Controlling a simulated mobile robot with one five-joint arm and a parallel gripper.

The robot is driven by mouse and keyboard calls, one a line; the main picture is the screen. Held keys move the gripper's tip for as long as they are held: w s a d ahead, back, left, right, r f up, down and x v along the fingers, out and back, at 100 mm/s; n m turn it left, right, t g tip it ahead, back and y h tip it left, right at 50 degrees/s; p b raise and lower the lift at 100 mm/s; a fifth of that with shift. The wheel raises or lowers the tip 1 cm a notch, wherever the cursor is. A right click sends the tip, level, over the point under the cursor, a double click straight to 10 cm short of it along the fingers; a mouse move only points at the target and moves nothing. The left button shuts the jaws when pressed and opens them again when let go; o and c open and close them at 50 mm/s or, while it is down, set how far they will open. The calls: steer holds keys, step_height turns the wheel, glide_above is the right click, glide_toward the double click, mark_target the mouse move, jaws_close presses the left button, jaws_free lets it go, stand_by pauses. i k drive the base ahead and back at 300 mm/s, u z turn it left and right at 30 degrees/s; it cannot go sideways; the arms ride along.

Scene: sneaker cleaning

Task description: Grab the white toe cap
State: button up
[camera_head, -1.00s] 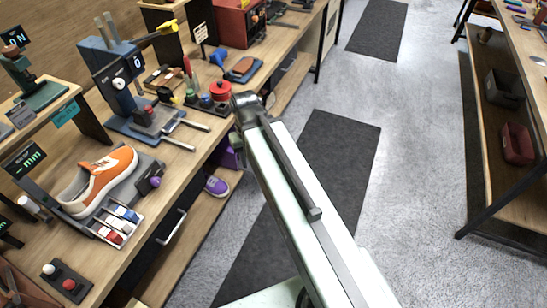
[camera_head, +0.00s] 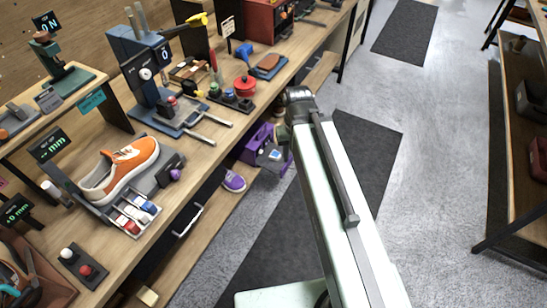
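An orange sneaker with a white sole (camera_head: 122,166) lies on a grey stand on the left bench. In front of it, a small rack (camera_head: 119,229) holds red, white and blue pieces. A white piece (camera_head: 133,213) sits among them; I cannot tell for sure whether it is the white toe cap. My arm reaches up the middle of the picture, with its end beside the bench's front edge.
A purple shoe (camera_head: 234,181) lies on the lower shelf. A press (camera_head: 150,80) and a red pot (camera_head: 245,86) stand on the bench. The floor aisle at right is clear.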

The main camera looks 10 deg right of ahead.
mark_target(275, 156)
steer(key=k, duration=0.5)
steer(key=u, duration=4.5)
steer(key=k, duration=2.65)
steer(key=z, duration=0.95)
steer(key=i, duration=0.25)
steer(key=z, duration=0.2)
